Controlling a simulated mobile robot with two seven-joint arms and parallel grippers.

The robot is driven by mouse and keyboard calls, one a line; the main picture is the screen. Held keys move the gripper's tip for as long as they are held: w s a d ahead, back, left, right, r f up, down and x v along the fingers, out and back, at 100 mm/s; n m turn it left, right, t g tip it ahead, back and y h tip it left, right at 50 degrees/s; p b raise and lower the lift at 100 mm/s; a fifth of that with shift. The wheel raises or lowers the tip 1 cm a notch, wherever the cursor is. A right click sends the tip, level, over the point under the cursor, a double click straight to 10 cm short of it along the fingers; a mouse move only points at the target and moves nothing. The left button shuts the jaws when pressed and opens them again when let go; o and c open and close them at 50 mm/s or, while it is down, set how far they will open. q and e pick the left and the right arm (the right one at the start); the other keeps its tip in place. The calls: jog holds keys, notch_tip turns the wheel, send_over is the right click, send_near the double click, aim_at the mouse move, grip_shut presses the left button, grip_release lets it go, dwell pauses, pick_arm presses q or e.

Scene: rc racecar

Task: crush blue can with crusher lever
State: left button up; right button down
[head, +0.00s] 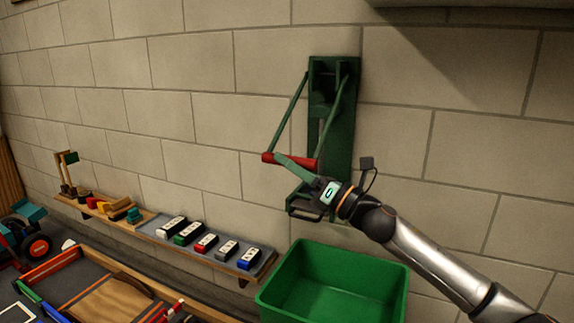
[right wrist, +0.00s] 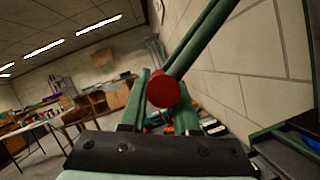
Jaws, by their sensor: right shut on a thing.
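The green can crusher (head: 318,135) is mounted on the block wall, with two long lever arms running down to a red handle (head: 268,157). My right gripper (head: 288,161) is shut around this handle. In the right wrist view, the round red end of the handle (right wrist: 163,88) sits between the green fingers of the right gripper (right wrist: 164,98). A blue patch (right wrist: 302,140) shows inside a dark green frame at the lower right of the right wrist view; I cannot tell whether it is the can. No blue can is clear in the head view. My left gripper is not in view.
A green bin (head: 333,285) stands below the crusher. A workbench with a tray (head: 110,275) lies at the lower left. A bare wall is to the right.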

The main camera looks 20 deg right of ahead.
jog(key=shift+w+d+f, duration=0.1)
jog(key=shift+d+f, duration=0.05)
jog(key=shift+f, duration=0.05)
dwell(0.3)
jog(key=c, duration=0.9)
grip_release()
jog(key=shift+d, duration=0.1)
jog(key=shift+o, duration=1.2)
jog(key=b+v, duration=0.1)
jog(key=v, duration=1.1)
jog(key=shift+f, duration=0.1)
